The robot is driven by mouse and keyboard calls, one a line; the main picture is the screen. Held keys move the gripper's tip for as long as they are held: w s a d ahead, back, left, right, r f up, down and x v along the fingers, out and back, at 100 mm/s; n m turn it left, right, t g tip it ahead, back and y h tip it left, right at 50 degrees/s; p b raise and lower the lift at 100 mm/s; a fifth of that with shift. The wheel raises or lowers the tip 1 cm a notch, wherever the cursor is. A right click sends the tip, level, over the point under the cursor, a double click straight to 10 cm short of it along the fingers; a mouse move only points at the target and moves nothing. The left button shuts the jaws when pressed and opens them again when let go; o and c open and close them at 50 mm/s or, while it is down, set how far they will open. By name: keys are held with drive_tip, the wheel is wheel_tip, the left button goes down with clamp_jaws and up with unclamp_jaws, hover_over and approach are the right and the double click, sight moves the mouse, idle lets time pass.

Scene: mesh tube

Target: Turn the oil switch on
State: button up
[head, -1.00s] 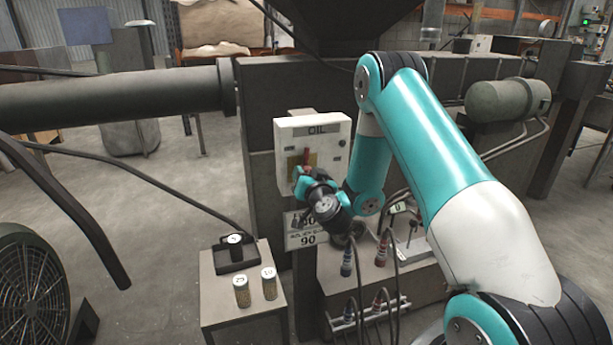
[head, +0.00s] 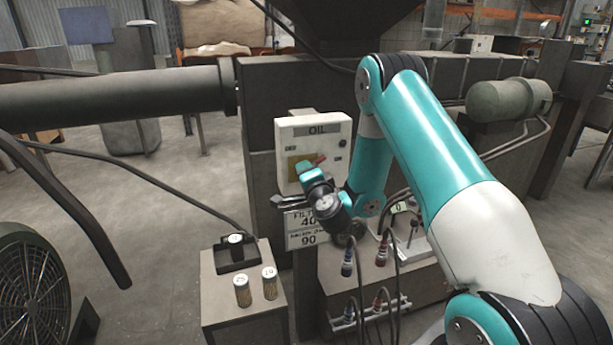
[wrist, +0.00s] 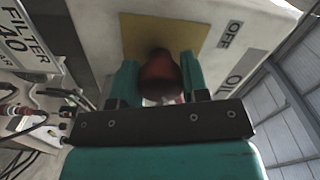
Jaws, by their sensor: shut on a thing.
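The oil switch is a white box (head: 333,134) labelled OIL, with a yellow plate (head: 293,167) and a red handle (head: 318,159) on its front. In the head view the red handle points up and to the right. My gripper (head: 308,172) is at the box front, shut on the handle. In the wrist view the rounded end of the red handle (wrist: 159,73) sits between my two teal fingers, in front of the yellow plate (wrist: 185,35). An OFF label (wrist: 230,34) shows beside the plate. The handle's base is partly hidden by my gripper.
Cables and coloured connectors (head: 347,262) are on a bench below my arm. A large dark pipe (head: 120,97) runs left of the box.

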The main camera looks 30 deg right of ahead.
drive_tip(key=m, duration=0.6)
idle(0.6)
drive_tip(key=o, duration=0.9)
